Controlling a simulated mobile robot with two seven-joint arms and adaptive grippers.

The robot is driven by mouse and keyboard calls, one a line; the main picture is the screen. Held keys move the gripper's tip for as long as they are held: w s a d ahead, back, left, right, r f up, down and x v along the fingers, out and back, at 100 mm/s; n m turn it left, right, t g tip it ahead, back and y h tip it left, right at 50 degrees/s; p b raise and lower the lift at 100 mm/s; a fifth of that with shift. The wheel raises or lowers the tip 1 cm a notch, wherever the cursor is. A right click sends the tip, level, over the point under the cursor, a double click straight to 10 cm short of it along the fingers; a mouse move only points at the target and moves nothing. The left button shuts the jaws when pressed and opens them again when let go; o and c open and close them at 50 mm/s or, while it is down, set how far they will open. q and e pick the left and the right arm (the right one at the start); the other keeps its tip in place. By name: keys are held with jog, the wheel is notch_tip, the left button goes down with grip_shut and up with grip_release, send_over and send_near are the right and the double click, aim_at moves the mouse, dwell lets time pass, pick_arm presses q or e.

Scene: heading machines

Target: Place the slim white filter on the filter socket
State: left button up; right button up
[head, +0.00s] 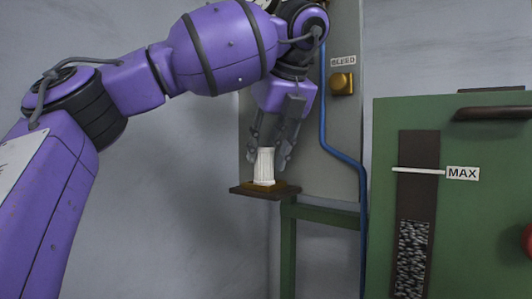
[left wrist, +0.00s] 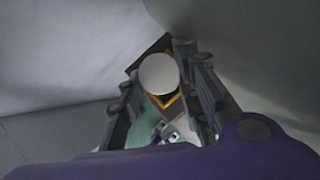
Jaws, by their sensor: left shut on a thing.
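The slim white filter (head: 264,167) is a ribbed white cylinder standing upright between the fingers of my left gripper (head: 270,150). My left gripper points down and is shut on it. The filter's lower end is at the brass-coloured filter socket (head: 284,188) on a small dark shelf; whether it is fully seated I cannot tell. In the left wrist view the filter's round white top (left wrist: 159,74) lies between the fingers, with an orange-yellow edge of the socket (left wrist: 172,101) showing below it. My right gripper is not in view.
A green cabinet (head: 480,230) with a MAX label stands at right.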

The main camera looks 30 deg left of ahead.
pick_arm(q)
jog(key=shift+f, duration=0.35)
jog(key=o, duration=0.9)
jog(key=shift+c, duration=0.2)
jog(key=shift+r, duration=0.1)
jog(key=v, duration=1.2)
